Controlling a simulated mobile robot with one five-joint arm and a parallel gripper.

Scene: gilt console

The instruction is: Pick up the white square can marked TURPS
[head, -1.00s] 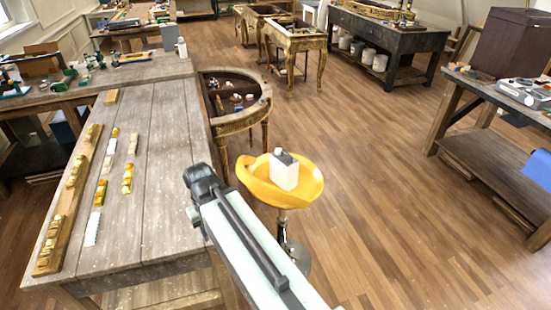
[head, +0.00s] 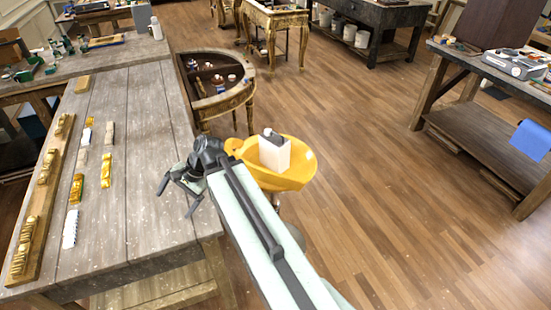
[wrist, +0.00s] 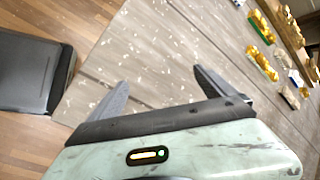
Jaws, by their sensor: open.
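The white square can (head: 274,152) with a dark cap stands upright in the yellow seat (head: 301,176) of a stool, in the head view. No lettering on it can be read from here. My gripper (head: 179,202) is open and empty, to the left of the can and apart from it, by the edge of the grey wooden bench. In the wrist view the two dark fingers of my gripper (wrist: 160,90) are spread over bare bench boards. The can does not show in the wrist view.
The grey bench (head: 125,215) holds gilt ornament pieces and a long moulding strip (head: 40,200) at left. A half-round gilt console (head: 225,95) stands behind the stool. Wooden floor (head: 390,220) is clear to the right, before a dark workbench (head: 480,150).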

